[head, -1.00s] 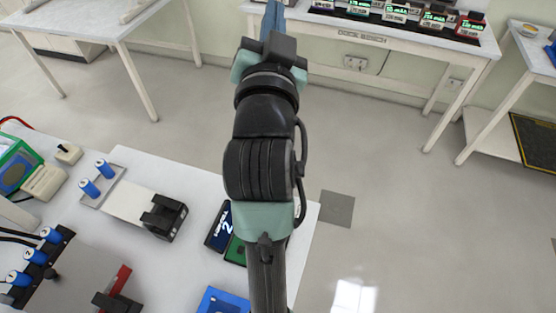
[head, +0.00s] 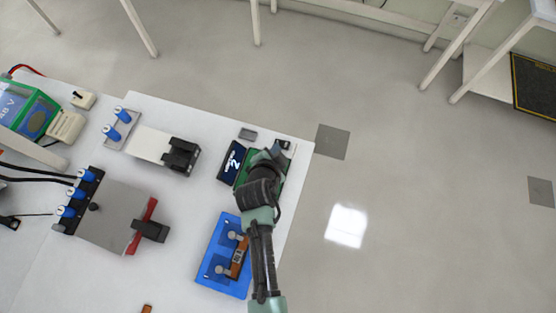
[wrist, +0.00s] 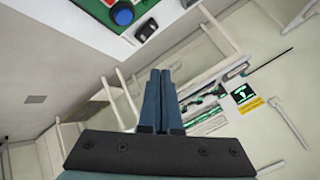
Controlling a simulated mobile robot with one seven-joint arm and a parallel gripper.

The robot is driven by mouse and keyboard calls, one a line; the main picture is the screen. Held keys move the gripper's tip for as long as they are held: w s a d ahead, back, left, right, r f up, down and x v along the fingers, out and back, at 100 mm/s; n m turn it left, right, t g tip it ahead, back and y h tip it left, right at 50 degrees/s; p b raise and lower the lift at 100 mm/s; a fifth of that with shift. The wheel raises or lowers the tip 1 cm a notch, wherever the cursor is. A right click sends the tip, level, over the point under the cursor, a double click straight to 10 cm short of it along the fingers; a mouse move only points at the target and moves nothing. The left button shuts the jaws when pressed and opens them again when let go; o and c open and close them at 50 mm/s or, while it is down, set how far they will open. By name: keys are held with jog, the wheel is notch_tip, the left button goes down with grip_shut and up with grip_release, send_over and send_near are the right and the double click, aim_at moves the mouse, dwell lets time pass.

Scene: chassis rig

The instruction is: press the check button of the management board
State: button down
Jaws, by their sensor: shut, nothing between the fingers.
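The management board, as far as I can tell, is the green board (head: 243,176) near the right edge of the white table in the head view, mostly hidden under my arm. A dark display with a white 2 (head: 230,162) stands at its left. In the wrist view, a green panel (wrist: 87,8) shows at the top, with a round blue button (wrist: 122,13) and a red edge beside it. I cannot tell which part is the check button. My gripper (wrist: 160,73) is shut and empty. In the head view its end (head: 279,149) is over the board's far part.
A blue tray (head: 212,257) with an orange-brown part lies nearer me. A grey unit with blue knobs (head: 113,212) and a white module with a black end (head: 157,147) stand to the left. A small grey block (head: 247,134) lies behind the board. Floor is clear at right.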

notch_tip(320, 180, down, 9)
jog(key=b, duration=0.7)
jog(key=shift+r+b, duration=0.15)
jog(key=shift+b, duration=0.2)
dwell(1.6)
jog(key=shift+f+b, duration=0.45)
jog(key=shift+b, duration=0.1)
jog(key=shift+f+b, duration=0.45)
jog(key=shift+b, duration=0.05)
dwell(0.5)
jog(key=shift+r, duration=0.1)
jog(key=shift+r+p, duration=0.65)
jog(key=shift+r, duration=0.15)
